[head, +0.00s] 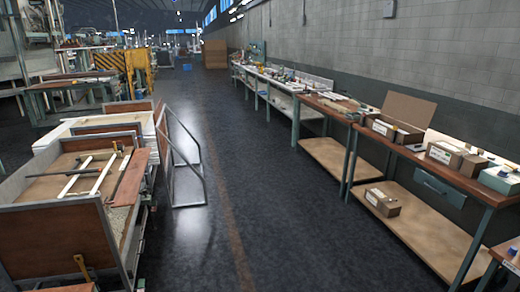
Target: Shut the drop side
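A wooden cart or bin (60,235) with grey metal edges stands at the lower left. Its brown near panel is upright, and white and dark strips (95,172) lie inside. A reddish-brown board (131,178) lies tilted along its right side; I cannot tell whether this is the drop side. A grey open metal frame (203,170) stands on the floor just right of the cart, and its link to the cart is unclear. A small yellowish handle-like part (82,267) shows at the near panel. Neither of my grippers is in view.
A dark floor aisle (235,180) runs clear down the middle. Wooden-topped benches (430,168) with boxes line the right wall. An open carton (404,116) sits on one, and a small box (382,202) on a lower shelf. Yellow machinery (122,62) stands at the back left.

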